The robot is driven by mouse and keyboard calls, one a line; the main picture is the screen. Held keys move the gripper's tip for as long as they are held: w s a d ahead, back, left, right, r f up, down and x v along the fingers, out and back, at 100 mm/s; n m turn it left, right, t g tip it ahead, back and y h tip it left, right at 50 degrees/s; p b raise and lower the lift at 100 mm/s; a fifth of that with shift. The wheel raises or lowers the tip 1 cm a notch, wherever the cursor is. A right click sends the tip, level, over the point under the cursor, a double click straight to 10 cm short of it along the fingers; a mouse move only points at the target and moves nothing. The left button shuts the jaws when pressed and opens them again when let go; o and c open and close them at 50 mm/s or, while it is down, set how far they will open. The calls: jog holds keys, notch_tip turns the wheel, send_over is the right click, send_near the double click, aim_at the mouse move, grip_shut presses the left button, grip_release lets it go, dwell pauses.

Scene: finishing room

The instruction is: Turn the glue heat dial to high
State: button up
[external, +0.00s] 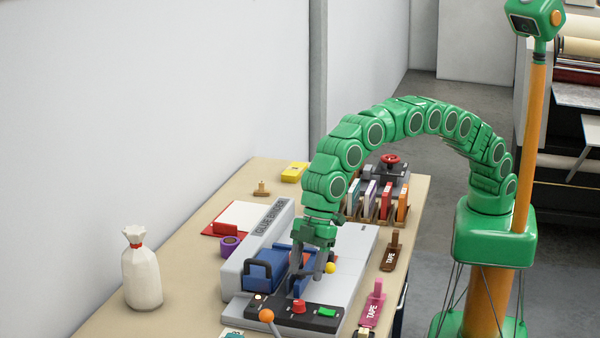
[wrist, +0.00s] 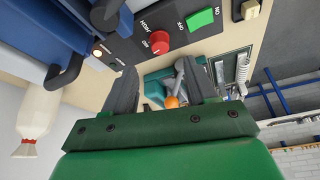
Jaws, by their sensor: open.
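The red dial (external: 299,306) sits on the dark control panel (external: 282,309) at the front of the grey glue binder (external: 262,243). My gripper (external: 309,279) points down above the binder, behind the panel in the external view. In the wrist view my gripper (wrist: 160,70) has its two fingers spread and empty, apart from the dial. A green switch (wrist: 200,18) is next to the dial.
An orange-balled lever (external: 266,315) stands in front of the panel, and a yellow ball knob (external: 330,268) is close beside my fingers. A blue clamp block (external: 265,270) is left of them. A tape stamp (external: 373,303) lies to the right; a white sack (external: 141,270) stands far left.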

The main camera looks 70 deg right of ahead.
aim_at(299, 307)
jog(key=shift+x, duration=3.85)
jog(key=c, duration=1)
